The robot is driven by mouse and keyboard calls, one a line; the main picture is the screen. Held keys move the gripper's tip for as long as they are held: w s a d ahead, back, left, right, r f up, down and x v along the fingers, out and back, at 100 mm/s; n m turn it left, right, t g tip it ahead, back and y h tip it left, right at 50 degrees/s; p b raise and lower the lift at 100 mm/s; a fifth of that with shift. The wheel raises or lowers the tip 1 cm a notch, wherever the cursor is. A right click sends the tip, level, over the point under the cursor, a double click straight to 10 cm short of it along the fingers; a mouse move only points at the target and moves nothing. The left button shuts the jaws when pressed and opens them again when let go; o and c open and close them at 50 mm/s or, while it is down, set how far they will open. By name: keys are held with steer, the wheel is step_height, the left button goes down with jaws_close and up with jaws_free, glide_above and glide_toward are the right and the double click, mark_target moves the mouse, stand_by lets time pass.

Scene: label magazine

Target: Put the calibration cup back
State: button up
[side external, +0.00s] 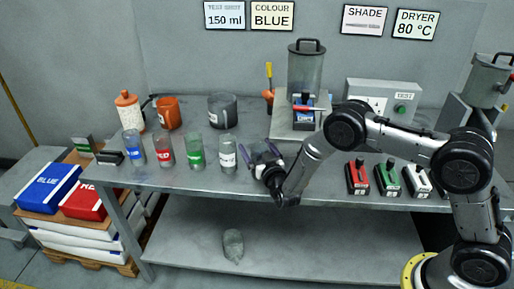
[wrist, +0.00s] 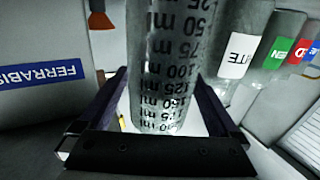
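The calibration cup (wrist: 168,70) is clear with dark ml graduations, and it fills the middle of the wrist view. My gripper (wrist: 163,78) has one dark finger on each side of it, and the fingertips lie close to the cup's edges. Whether they press on it is not clear. In the side view my gripper (side external: 260,148) is low over the bench, right of the white-labelled cup. The calibration cup is hard to make out there between the fingers.
The white-labelled cup (side external: 227,153) stands just left of my gripper, with green (side external: 196,152), red (side external: 164,151) and blue (side external: 133,148) cups further left. A dispenser (side external: 305,75) stands behind on the right. Red, green and white-labelled blocks (side external: 387,180) are on the right. A dark pot (side external: 222,112) is behind.

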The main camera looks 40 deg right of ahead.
steer(key=shift+s+d+f, duration=0.1)
steer(key=shift+f, duration=0.65)
steer(key=shift+r, duration=0.55)
steer(key=v, duration=1.1)
steer(key=shift+s+a+r, duration=0.2)
steer(key=shift+s+r, duration=0.15)
steer(key=shift+r, duration=0.05)
steer(key=s+a+r+n+g+y, duration=0.2)
steer(key=s+r+n+g+y, duration=0.5)
steer(key=r, duration=0.6)
steer(key=s+d+r+m+g, duration=0.1)
steer(key=s+d+r+g, duration=0.1)
steer(key=s, duration=1)
steer(key=s+d+r+m+g+h, duration=0.1)
steer(key=s+d+r, duration=0.3)
steer(key=s, duration=0.9)
steer(key=shift+s+d+r+m+g, duration=0.15)
steer(key=shift+d+r+m+g, duration=0.1)
steer(key=shift+d+m+g, duration=0.55)
